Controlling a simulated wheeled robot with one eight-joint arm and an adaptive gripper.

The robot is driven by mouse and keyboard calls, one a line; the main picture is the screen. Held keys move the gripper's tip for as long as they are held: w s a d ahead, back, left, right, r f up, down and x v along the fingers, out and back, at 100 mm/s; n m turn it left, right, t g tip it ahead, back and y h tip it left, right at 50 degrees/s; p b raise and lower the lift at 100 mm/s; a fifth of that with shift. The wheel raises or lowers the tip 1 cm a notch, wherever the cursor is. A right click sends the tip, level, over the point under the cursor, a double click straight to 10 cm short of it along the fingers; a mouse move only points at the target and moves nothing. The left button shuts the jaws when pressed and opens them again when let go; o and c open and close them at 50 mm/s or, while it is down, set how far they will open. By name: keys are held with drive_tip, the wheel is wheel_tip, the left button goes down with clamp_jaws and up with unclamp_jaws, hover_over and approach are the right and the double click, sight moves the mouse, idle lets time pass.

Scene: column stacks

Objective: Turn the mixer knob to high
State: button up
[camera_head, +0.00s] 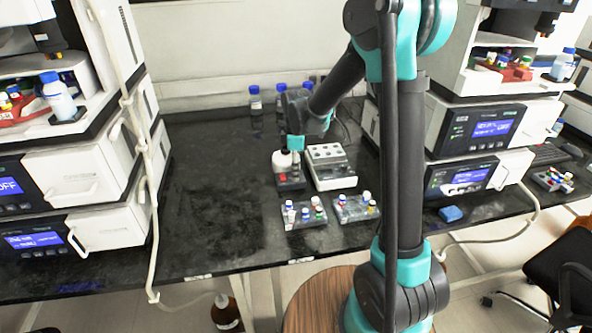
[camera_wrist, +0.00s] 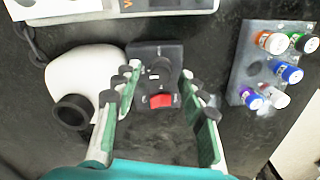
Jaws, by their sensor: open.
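The mixer has a dark control panel (camera_wrist: 172,50) with a small dark knob (camera_wrist: 158,72) bearing a light mark, and a red switch (camera_wrist: 161,101) below it in the wrist view. The mixer's white body (camera_wrist: 85,75) with a black cup (camera_wrist: 73,111) is to the left. In the head view the mixer (camera_head: 282,162) stands on the bench, partly covered by my arm. My gripper (camera_wrist: 157,76) is open. Its fingers are on either side of the knob, with gaps visible. I cannot tell how far above the panel they are, nor read the knob's setting.
A white block with wells (camera_head: 326,153) stands close to the mixer's right. Two vial racks (camera_head: 304,214) (camera_head: 357,208) stand in front; one shows at the right of the wrist view (camera_wrist: 244,72). Blue-capped bottles (camera_head: 255,100) stand behind. The bench to the left (camera_head: 210,210) is clear.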

drive_tip(key=shift+f, duration=0.15)
drive_tip(key=shift+c, duration=0.4)
clamp_jaws()
